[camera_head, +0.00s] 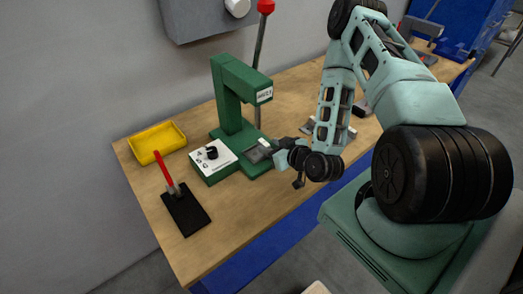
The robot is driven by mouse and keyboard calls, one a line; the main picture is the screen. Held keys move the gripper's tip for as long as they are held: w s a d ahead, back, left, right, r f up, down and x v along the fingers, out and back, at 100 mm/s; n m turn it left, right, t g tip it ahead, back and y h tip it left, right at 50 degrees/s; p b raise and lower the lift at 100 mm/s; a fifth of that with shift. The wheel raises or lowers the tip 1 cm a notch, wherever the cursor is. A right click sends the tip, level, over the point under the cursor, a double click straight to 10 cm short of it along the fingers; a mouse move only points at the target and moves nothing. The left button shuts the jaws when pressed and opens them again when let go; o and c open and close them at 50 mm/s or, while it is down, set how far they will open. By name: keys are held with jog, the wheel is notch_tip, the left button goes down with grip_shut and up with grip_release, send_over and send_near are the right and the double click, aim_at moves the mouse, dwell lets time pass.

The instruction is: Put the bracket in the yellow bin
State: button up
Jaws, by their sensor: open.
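The yellow bin (157,142) is a shallow open tray at the left back of the wooden table, and it looks empty. My gripper (272,147) is low over the front of the green press, reaching left from my dark wrist. It is open, but its fingers are small here. A flat grey piece (257,154) lies on the press base beside the fingertips; it may be the bracket, but I cannot tell. Another light grey metal piece (346,131) lies on the table, partly hidden behind my arm.
The green press (232,95) with a red-knobbed lever (265,8) stands between my gripper and the bin. A control box (213,160) and a black plate with a red handle (185,208) are to the left. The front table is clear.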

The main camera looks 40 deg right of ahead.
aim_at(265, 143)
jog(key=p+x, duration=0.2)
jog(key=x, duration=0.1)
jog(key=shift+w, duration=0.25)
jog(key=shift+w+f, duration=0.3)
jog(key=shift+w, duration=0.1)
grip_shut()
jog(key=shift+r, duration=0.1)
